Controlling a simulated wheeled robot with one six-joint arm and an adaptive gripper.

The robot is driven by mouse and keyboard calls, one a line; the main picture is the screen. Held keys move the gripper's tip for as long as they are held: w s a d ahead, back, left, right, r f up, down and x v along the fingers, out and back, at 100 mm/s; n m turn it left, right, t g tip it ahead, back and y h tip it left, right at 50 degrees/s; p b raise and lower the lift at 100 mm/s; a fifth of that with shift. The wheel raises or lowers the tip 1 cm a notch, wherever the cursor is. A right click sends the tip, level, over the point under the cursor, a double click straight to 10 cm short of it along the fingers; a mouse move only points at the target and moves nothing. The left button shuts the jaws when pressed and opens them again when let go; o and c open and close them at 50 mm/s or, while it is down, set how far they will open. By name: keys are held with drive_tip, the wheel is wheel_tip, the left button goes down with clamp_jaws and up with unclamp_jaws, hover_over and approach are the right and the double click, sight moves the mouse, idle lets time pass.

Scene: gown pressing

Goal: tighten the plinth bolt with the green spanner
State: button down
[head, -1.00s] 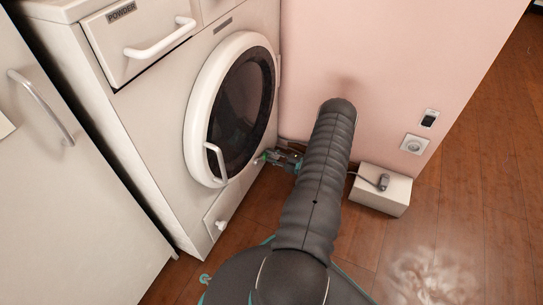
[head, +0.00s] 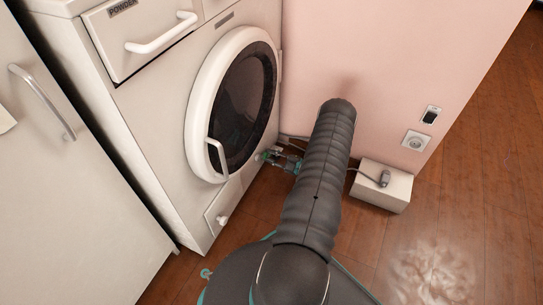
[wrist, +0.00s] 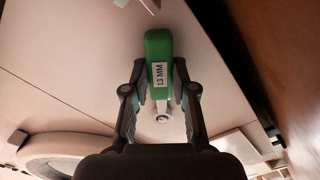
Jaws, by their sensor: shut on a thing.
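The green spanner (wrist: 160,50) has a "13 MM" label on its handle. In the wrist view it lies between the fingertips of my gripper (wrist: 159,72), which is shut on it. Its metal shank and ring end show between the fingers, towards the palm. In the head view my gripper (head: 276,156) is low beside the washing machine's front right side, partly hidden behind my arm, and only a bit of green shows there. The washing machine (head: 150,120) stands against the pink wall. I cannot make out the plinth bolt in either view.
A white box (head: 381,188) with a cable stands on the floor by the wall, right of my arm. A lower flap with a white knob (head: 222,220) is on the machine's front. A white cabinet (head: 70,200) stands at the left. The wooden floor at the right is open.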

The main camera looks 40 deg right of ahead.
drive_tip(key=shift+s, duration=0.15)
drive_tip(key=shift+s+d, duration=0.2)
drive_tip(key=shift+s, duration=0.15)
drive_tip(key=shift+v, duration=2.4)
